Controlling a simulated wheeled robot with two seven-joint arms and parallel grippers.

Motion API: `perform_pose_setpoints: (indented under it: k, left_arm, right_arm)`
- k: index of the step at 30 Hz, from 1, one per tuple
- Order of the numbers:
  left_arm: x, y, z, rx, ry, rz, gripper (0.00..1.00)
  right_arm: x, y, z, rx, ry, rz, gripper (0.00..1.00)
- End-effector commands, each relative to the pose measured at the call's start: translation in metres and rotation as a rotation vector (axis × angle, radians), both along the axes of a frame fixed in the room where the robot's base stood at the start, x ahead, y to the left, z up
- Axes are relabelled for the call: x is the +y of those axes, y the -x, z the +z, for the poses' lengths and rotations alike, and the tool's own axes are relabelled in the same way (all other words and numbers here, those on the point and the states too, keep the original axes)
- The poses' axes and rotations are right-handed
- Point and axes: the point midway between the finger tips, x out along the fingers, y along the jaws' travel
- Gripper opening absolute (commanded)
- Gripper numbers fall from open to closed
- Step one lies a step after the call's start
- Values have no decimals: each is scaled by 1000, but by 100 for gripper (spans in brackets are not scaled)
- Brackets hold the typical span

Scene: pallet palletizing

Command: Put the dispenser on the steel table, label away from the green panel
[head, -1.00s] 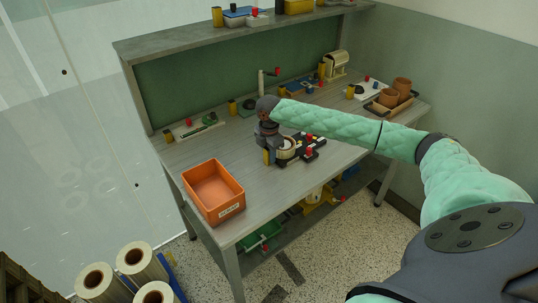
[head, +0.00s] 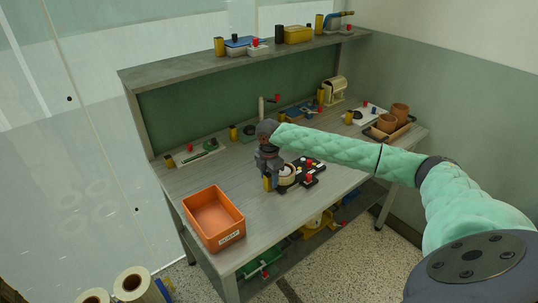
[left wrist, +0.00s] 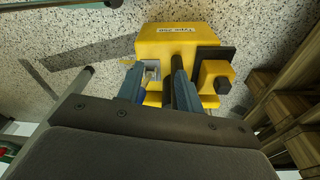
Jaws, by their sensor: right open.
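A yellow dispenser (left wrist: 165,42) with a white label reading about "Type 200" fills the upper middle of the left wrist view. My left gripper (left wrist: 155,82) has its two fingers on either side of part of the dispenser and appears shut on it, above the speckled floor; the exact contact is partly hidden. The left gripper is outside the head view. The grey steel table (head: 258,215) stands in front of the green panel (head: 205,115). My right gripper (head: 268,172) is open, pointing down low over the table beside a yellow cylinder and a round tan container (head: 287,176).
An orange bin (head: 213,219) stands at the table's near left corner. A black fixture (head: 305,172) with red knobs is near the middle. A tray with brown pots (head: 398,112) stands at right. Wooden slats (left wrist: 285,105) line the wrist view's right side. Table surface right of the bin is clear.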

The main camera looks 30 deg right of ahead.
Motion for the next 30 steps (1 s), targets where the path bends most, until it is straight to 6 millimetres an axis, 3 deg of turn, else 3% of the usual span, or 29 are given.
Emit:
perform_pose_setpoints:
  k: [16, 25, 30]
  left_arm:
    - [26, 27, -65, -44, -22, -15, 36]
    - [42, 57, -91, -54, -31, -23, 36]
    - [48, 90, -98, -30, -35, -24, 36]
  right_arm:
    - [0, 0, 40, 0, 0, 0, 49]
    - [0, 0, 62, 0, 0, 0, 49]
    - [0, 0, 78, 0, 0, 0, 49]
